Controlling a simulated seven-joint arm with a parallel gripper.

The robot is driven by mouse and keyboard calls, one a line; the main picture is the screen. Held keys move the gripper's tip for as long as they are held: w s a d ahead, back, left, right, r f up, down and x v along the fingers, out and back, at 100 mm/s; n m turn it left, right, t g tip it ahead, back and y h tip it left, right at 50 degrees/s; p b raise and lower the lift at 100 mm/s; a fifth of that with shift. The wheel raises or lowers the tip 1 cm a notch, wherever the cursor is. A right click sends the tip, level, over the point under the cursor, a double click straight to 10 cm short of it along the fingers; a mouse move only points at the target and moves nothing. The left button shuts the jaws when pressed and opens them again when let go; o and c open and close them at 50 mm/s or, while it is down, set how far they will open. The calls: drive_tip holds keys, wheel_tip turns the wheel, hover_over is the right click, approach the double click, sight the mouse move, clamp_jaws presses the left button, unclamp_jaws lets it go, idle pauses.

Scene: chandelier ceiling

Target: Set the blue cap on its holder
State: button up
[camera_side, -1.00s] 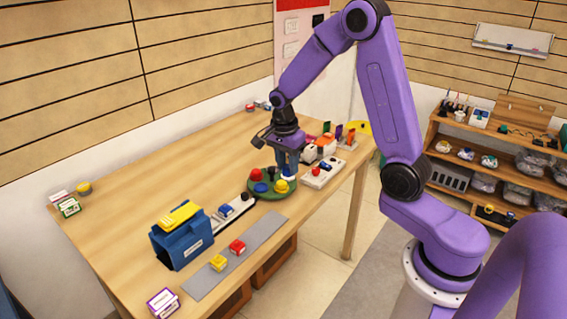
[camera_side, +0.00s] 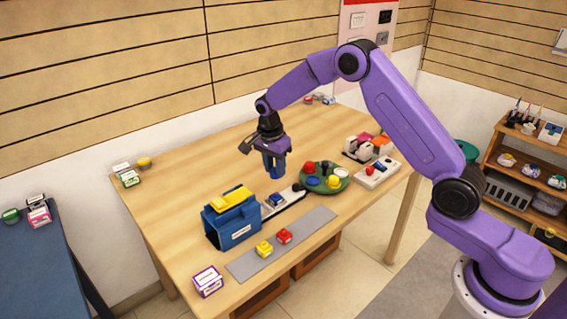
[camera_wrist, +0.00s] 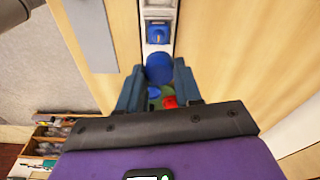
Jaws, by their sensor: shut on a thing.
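My gripper (camera_side: 274,172) is shut and holds a blue cap (camera_wrist: 159,68) between its fingers, above the table. In the wrist view the fingers (camera_wrist: 160,88) flank this round blue cap. A narrow white strip (camera_wrist: 158,10) lies beneath, bearing a blue block with a raised centre (camera_wrist: 158,33). The same block shows in the side view (camera_side: 276,200), below my gripper. I cannot tell for sure which part is the cap's holder. The round green tray (camera_side: 322,191) stands to the right, with red, blue and yellow caps on it.
A blue bin with a yellow top (camera_side: 232,215) stands left of the strip. The table's back left is mostly clear.

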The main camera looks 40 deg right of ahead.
hover_over(276, 193)
drive_tip(key=shift+s+a+f, duration=0.1)
drive_tip(key=shift+a+f, duration=0.05)
drive_tip(key=shift+f, duration=1.05)
drive_tip(key=shift+s+a+f, duration=0.1)
drive_tip(key=shift+f, duration=1.1)
drive_tip(key=shift+f, duration=1.1)
idle(0.6)
drive_tip(key=o, duration=1.5)
drive_tip(key=shift+r, duration=0.1)
drive_tip(key=shift+r, duration=3.7)
